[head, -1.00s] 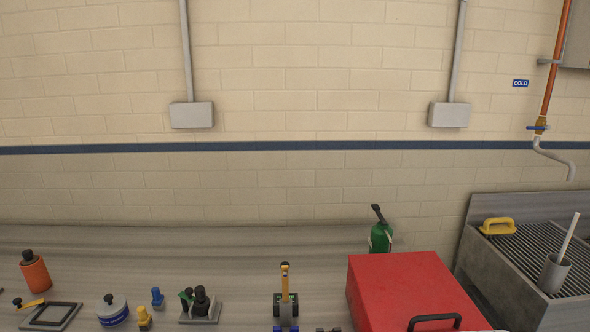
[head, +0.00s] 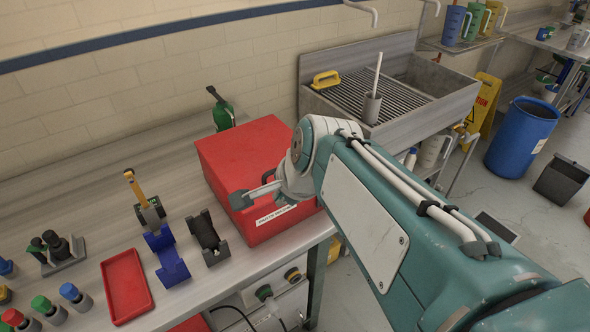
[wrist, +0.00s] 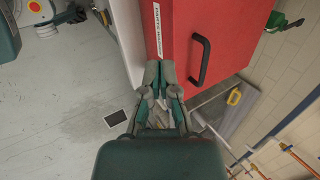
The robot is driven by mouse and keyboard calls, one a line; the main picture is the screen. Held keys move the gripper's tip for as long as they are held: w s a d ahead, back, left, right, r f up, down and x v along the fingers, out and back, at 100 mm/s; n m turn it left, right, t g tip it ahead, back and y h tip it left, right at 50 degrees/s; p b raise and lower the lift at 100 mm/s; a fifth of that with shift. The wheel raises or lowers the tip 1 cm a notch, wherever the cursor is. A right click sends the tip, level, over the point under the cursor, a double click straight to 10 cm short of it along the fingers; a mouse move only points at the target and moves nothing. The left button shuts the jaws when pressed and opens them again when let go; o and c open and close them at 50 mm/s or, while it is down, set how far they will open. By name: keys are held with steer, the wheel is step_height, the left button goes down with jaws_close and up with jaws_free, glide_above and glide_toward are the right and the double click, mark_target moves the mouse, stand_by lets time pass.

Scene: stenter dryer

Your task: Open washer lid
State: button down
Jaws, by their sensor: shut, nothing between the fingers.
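The red washer (head: 245,150) is a box with a flat lid, shut, standing at the right end of the bench. A white label (head: 276,214) is on its front. The red lid also fills the upper middle of the wrist view (wrist: 205,15). Its black bar handle (wrist: 203,62) shows there, to the right of my fingers. My gripper (wrist: 160,68) is shut and empty beside the red front, apart from the handle in the picture. In the head view my arm and wrist cover the box's right front, and the handle is not clear.
A grey sink (head: 430,100) with a yellow brush (head: 326,79) stands right of the washer. A blue barrel (head: 522,137) stands on the floor.

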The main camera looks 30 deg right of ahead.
steer(key=w+d+m+t, duration=0.1)
steer(key=w+d+m, duration=0.4)
steer(key=d+m, duration=0.9)
steer(key=w+a+f+m, duration=0.1)
steer(key=w+f, duration=0.1)
steer(key=w+a+f+m, duration=0.1)
steer(key=f, duration=0.1)
steer(key=w+a+f+m, duration=0.2)
steer(key=f, duration=0.1)
steer(key=shift+w+f, duration=0.1)
steer(key=shift+w, duration=0.25)
